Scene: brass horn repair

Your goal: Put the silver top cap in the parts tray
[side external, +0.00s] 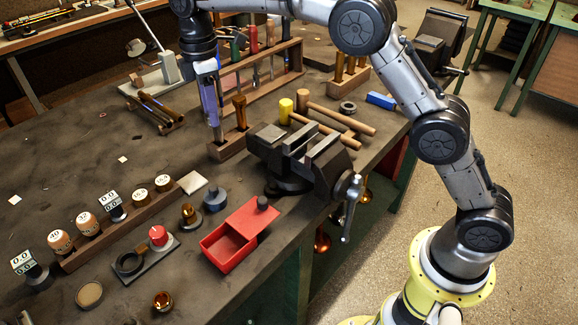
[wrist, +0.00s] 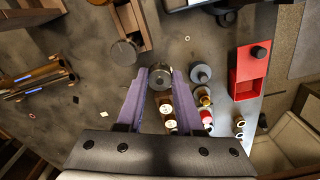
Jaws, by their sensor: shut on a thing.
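The silver top cap (wrist: 160,78) is a small round metal piece held between my gripper's fingertips in the wrist view. My gripper (wrist: 160,80) is shut on it, with a purple finger on each side. In the side view my gripper (side external: 216,128) points down beside a small wooden block at the middle of the bench; the cap is hard to make out there. The red parts tray (side external: 229,249) stands near the bench's front edge, to the right of and nearer than my gripper. Its front part is open, and a flat red cover with a dark knob spans its back part. It also shows in the wrist view (wrist: 246,97).
A dark vise (side external: 300,160) stands right of my gripper, behind the tray. A wooden block with an upright handle (side external: 240,112) is close to my gripper. A dark grey round part (side external: 215,199) and a brass part (side external: 189,214) stand left of the tray.

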